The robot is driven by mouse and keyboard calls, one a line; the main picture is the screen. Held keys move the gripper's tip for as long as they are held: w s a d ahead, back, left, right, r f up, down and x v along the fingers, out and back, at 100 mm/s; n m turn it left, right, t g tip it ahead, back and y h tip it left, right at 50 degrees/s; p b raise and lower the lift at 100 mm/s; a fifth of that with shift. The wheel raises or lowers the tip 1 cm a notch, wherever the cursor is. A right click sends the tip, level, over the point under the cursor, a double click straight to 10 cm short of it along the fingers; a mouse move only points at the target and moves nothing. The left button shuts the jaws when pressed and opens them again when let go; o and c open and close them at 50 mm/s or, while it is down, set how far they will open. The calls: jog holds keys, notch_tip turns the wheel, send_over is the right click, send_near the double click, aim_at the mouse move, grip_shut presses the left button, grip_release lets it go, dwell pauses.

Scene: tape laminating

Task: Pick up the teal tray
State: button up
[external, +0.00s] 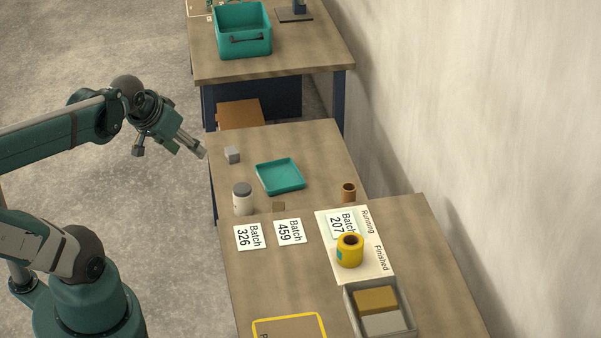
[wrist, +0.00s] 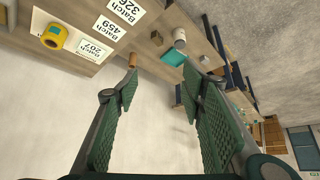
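The teal tray (external: 281,176) is a shallow, empty square tray lying flat on the middle wooden table. It also shows in the wrist view (wrist: 173,58), small and far off, beyond my fingers. My gripper (external: 171,150) is in the air to the left of that table, well apart from the tray. In the wrist view my gripper (wrist: 166,90) has its two green ribbed fingers spread wide with nothing held between them.
Near the tray stand a grey cube (external: 232,155), a grey-lidded white jar (external: 243,199) and a brown cup (external: 348,192). A yellow tape roll (external: 350,251), batch cards and a grey bin (external: 380,311) are on the front table. A teal crate (external: 243,30) sits on the back table. A wall runs along the right.

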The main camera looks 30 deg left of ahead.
dwell(0.3)
jog(key=o, duration=2)
jog(key=shift+c, duration=0.2)
jog(key=shift+w, duration=0.1)
